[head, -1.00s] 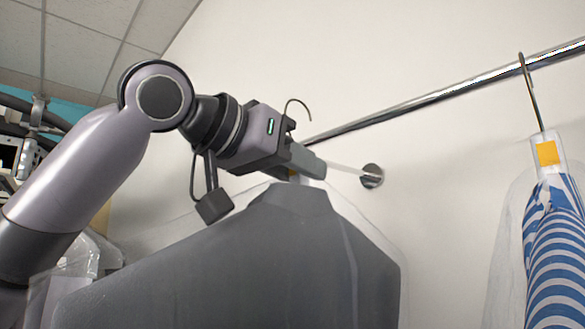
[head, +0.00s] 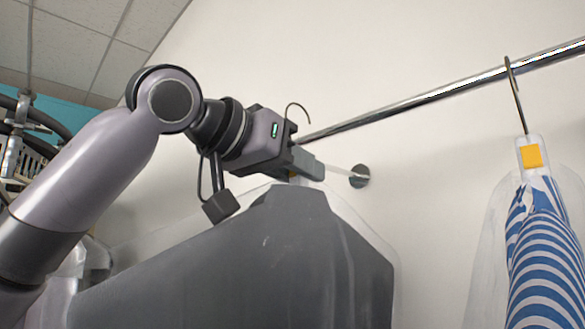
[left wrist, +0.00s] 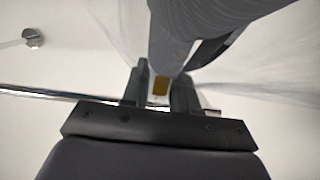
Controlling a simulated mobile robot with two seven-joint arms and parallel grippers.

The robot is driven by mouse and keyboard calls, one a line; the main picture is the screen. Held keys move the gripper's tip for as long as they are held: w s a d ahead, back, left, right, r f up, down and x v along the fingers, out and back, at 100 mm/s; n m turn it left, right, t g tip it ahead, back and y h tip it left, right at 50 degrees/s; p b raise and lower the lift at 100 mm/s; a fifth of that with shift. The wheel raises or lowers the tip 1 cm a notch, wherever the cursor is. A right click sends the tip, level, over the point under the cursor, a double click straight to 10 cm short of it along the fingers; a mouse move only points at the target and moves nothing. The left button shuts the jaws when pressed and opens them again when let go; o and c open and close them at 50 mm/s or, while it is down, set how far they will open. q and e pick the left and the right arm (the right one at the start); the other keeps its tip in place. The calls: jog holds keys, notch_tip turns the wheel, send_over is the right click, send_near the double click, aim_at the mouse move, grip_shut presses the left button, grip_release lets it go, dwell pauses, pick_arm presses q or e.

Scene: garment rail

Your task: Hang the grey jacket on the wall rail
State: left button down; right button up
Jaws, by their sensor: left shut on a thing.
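The grey jacket (head: 250,262), in a clear cover, hangs below my left gripper (head: 308,168) in the head view. The left gripper is shut on the top of the jacket, at the neck below its hanger hook (head: 298,110). The hook sticks up above the gripper, close to the rail in the picture; I cannot tell whether they touch. In the left wrist view the fingers (left wrist: 160,88) close around a yellow tag at the jacket's neck. The wall rail (head: 420,99) is a chrome bar running up to the right. My right gripper is not in view.
A blue-and-white striped garment (head: 545,250) in a clear cover hangs from the rail at the right by its hook. A round wall mount (head: 359,176) sits behind the gripper. The rail between the gripper and the striped garment is clear.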

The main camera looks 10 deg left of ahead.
pick_arm(q)
jog(key=shift+w+d+r, duration=0.1)
jog(key=shift+w+d, duration=0.4)
jog(key=shift+w, duration=0.2)
jog(key=shift+w+d+r, duration=0.1)
jog(key=shift+w+d, duration=0.35)
jog(key=shift+w, duration=0.2)
jog(key=shift+f+b, duration=1.1)
jog(key=shift+f, duration=0.3)
jog(key=c, duration=0.8)
grip_release()
jog(key=shift+f, duration=0.25)
jog(key=b+v, duration=0.2)
jog(key=v, duration=0.4)
jog(key=shift+s+a+r, duration=0.15)
jog(key=shift+s+r, duration=0.05)
jog(key=shift+s+a+r, duration=0.1)
jog(key=shift+s+a, duration=0.05)
jog(key=shift+s, duration=0.15)
